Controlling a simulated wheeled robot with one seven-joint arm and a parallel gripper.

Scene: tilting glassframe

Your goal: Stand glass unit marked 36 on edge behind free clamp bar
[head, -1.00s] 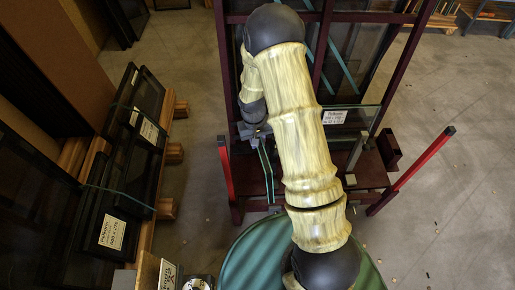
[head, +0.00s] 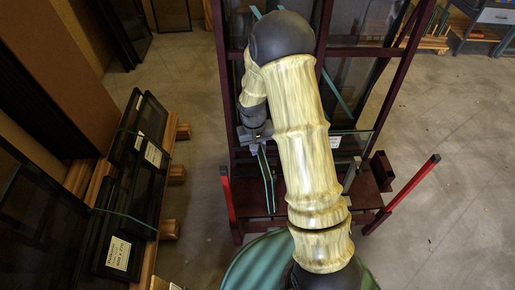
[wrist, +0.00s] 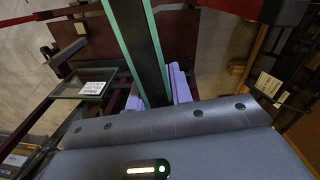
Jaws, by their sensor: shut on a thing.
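My gripper (wrist: 156,92) is shut on a glass unit (wrist: 141,45), with its purple pads on either side. The wrist view shows the unit edge-on, two teal glass edges with a dark band between. In the head view the held unit (head: 267,178) hangs edge-on below my gripper (head: 256,138), over the left part of the dark red frame (head: 325,52). I cannot tell which is the free clamp bar. No number 36 is legible; my arm hides the frame's middle.
A labelled glass pane (head: 357,141) stands on the frame right of my arm; its label also shows in the wrist view (wrist: 93,88). Dark strapped units (head: 112,225) lean on wooden bearers at left. Open floor (head: 445,215) lies to the right.

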